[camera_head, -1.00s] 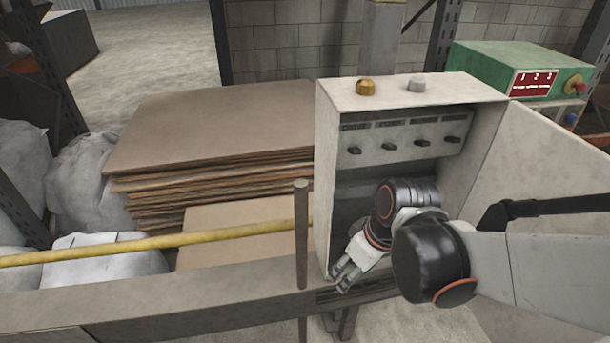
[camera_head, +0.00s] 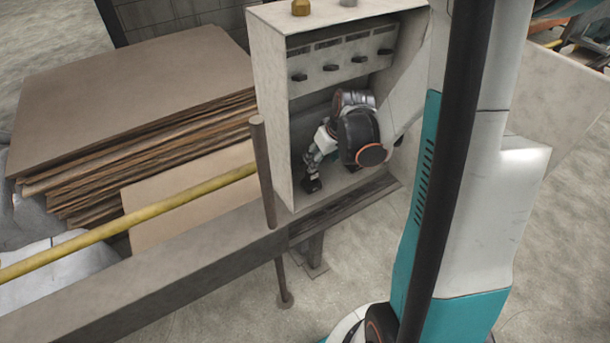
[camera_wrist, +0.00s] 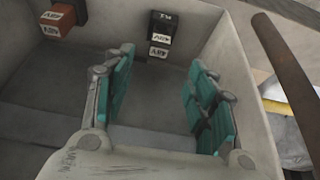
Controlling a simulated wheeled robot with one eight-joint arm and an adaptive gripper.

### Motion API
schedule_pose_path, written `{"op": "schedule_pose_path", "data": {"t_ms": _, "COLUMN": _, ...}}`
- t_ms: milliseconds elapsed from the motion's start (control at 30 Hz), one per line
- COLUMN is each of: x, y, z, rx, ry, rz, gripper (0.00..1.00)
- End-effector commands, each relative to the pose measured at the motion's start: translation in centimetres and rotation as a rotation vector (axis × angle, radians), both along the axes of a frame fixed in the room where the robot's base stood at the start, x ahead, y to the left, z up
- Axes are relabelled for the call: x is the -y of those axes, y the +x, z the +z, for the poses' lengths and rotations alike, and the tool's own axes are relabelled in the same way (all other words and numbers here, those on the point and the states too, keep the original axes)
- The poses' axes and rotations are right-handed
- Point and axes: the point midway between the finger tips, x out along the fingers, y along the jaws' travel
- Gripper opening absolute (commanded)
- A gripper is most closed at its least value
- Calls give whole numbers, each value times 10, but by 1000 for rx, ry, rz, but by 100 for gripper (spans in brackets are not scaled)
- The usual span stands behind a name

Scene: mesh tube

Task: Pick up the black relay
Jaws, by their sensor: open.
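A black relay (camera_wrist: 163,33) with white labels sits inside the grey cabinet, near the top centre of the wrist view. A small dark shape (camera_head: 311,185) under my gripper in the head view may be this relay. My gripper (camera_wrist: 162,88) is open, with its teal finger pads spread apart and nothing between them. The relay is beyond the fingertips, apart from them, in line with the gap. In the head view my gripper (camera_head: 315,163) is inside the cabinet's lower part, near its left wall and partly hidden by my own wrist.
A brown-red block (camera_wrist: 60,20) with a white label is at the wrist view's upper left. Cabinet walls (camera_head: 272,120) enclose the gripper, with black switches (camera_head: 330,68) above. A brown post (camera_head: 262,170) stands outside the left wall.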

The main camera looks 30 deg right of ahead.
Motion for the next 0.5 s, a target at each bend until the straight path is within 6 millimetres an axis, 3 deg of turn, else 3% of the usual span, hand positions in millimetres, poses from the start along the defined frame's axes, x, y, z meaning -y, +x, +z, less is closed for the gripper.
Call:
{"op": "schedule_pose_path", "data": {"t_ms": 100, "x": -1, "y": 9, "z": -25, "rx": 0, "ry": 0, "rz": 2, "gripper": 52}}
{"op": "schedule_pose_path", "data": {"t_ms": 300, "x": -1, "y": 23, "z": -56, "rx": -1, "ry": -1, "rz": 2, "gripper": 52}}
{"op": "schedule_pose_path", "data": {"t_ms": 500, "x": -2, "y": 28, "z": -69, "rx": -1, "ry": -1, "rz": 2, "gripper": 52}}
